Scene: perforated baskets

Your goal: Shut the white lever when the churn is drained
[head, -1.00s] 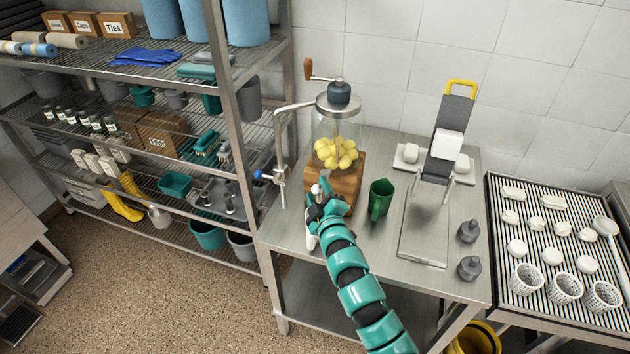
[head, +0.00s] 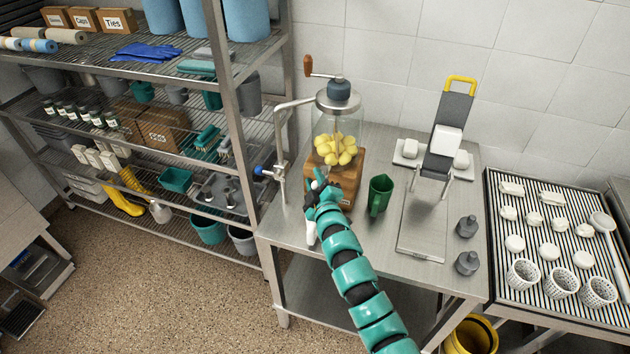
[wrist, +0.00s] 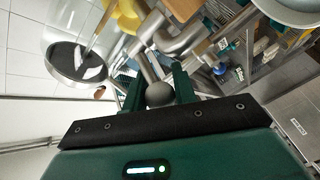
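The churn (head: 328,124) is a clear jar with a metal lid and a crank, on a wooden base (head: 348,182). Yellow lumps (head: 337,149) sit inside; I see no liquid around them, but the lower part is partly hidden. My gripper (head: 322,190) is low in front of the base, at a small pale knob (head: 317,185), apparently the white lever's end. In the wrist view a greyish ball knob (wrist: 160,94) lies between the fingertips of my gripper (wrist: 160,88). Whether the fingers press on it is unclear. Most of the lever is hidden.
A green jug (head: 379,196) stands right of my gripper. A tilted stand (head: 449,112) and two grey weights (head: 467,245) are farther right. A ridged draining board (head: 507,220) holds white pieces and cups.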

